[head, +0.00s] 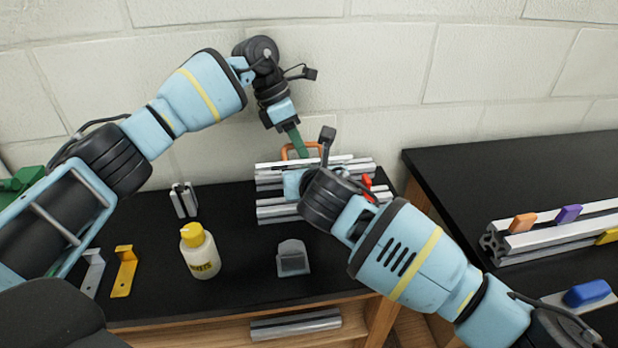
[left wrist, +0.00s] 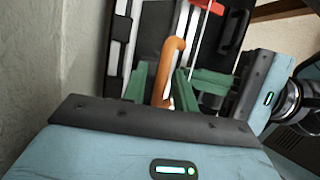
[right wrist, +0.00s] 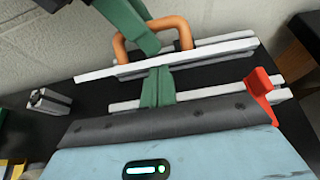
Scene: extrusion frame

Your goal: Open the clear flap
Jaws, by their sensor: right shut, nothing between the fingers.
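The extrusion frame (head: 275,212) stands at the back of the black table, with an orange handle (head: 286,152) at its rear. I cannot make out the clear flap's outline. My left gripper (head: 301,150) reaches down from above at the handle. In the left wrist view its green fingers (left wrist: 162,88) stand apart, with the orange handle (left wrist: 172,52) between them. My right gripper (right wrist: 158,86) is shut and empty, its green fingertips close to the frame's long upper rail (right wrist: 190,58). In the head view my right arm hides its fingers and part of the frame.
A red part (right wrist: 259,86) sticks up at the frame's right side. A yellow-capped bottle (head: 202,255), a grey block (head: 292,257) and yellow bracket (head: 124,271) occupy the table front. The wall is close behind. A second table (head: 480,165) stands right.

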